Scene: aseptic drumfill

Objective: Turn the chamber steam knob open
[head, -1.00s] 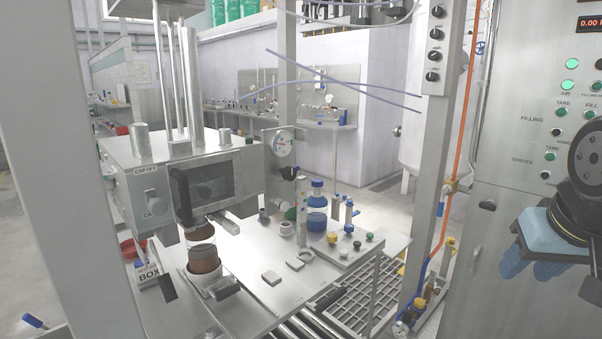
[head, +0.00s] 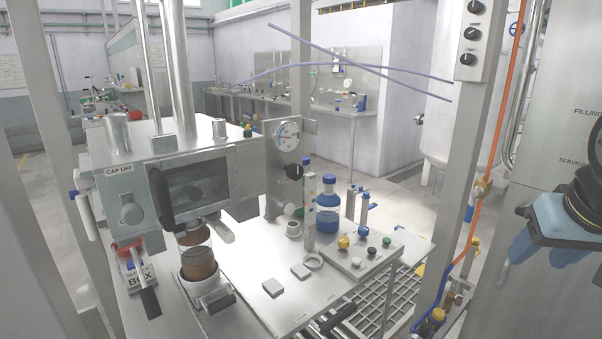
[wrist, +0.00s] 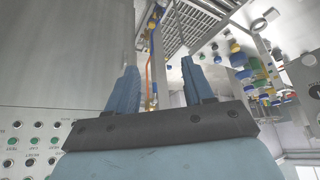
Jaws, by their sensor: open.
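Several dark knobs (head: 470,33) also sit on the upright post at the upper right. The labels are too small to tell which knob is for chamber steam. My gripper (head: 540,238) is at the right edge of the head view, far from both sets of knobs. Its blue fingers are apart and empty in the wrist view (wrist: 158,68).
Below the gauge, a steel table (head: 250,265) carries a blue-capped bottle (head: 328,205) and small coloured knobs (head: 358,250). An orange hose (head: 497,110) runs down beside the post. A steel control cabinet (head: 565,130) stands at the right. Floor shows behind the table.

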